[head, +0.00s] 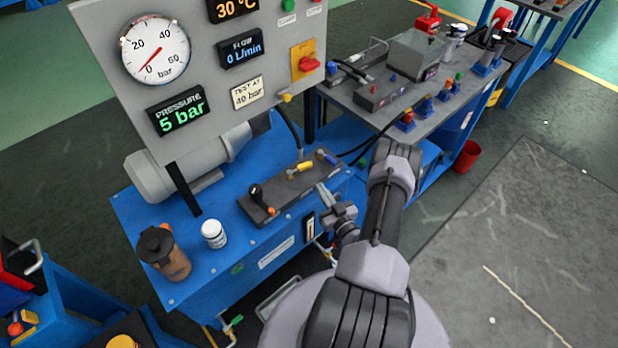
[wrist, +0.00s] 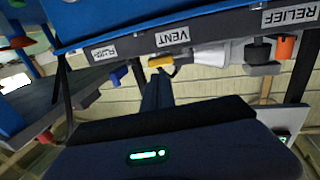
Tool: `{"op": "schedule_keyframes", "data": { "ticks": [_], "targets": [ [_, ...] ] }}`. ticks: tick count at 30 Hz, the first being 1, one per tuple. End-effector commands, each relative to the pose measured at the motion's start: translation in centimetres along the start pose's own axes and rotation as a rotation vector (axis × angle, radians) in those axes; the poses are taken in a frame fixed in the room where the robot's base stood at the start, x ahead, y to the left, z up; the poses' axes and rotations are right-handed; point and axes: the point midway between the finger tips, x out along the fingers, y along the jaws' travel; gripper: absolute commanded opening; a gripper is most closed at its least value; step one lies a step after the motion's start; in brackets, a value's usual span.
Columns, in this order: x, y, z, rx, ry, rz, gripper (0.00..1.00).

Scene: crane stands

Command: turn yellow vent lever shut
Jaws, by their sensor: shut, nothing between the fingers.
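In the wrist view the yellow lever (wrist: 160,62) shows by the VENT label (wrist: 172,38), just past my fingertips. My gripper (head: 323,190) is shut and empty, at the right front side of the block. It also shows in the wrist view (wrist: 158,78). I cannot tell whether the fingertips touch the lever.
The gauge panel (head: 215,75) rises behind the block. Another bench (head: 400,100) with small levers is at the right.

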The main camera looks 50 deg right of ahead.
Motion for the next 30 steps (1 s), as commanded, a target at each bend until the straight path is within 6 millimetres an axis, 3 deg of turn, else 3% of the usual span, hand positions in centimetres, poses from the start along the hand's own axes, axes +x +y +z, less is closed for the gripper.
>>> {"op": "schedule_keyframes", "data": {
  "ticks": [6,12,30],
  "targets": [
    [4.7,-0.1,0.2,-0.004,0.003,-0.004,0.00],
    [7.2,-0.1,0.1,-0.003,0.002,-0.004,0.00],
    [7.8,-0.1,0.3,-0.003,0.001,-0.003,0.00]
  ]
}}
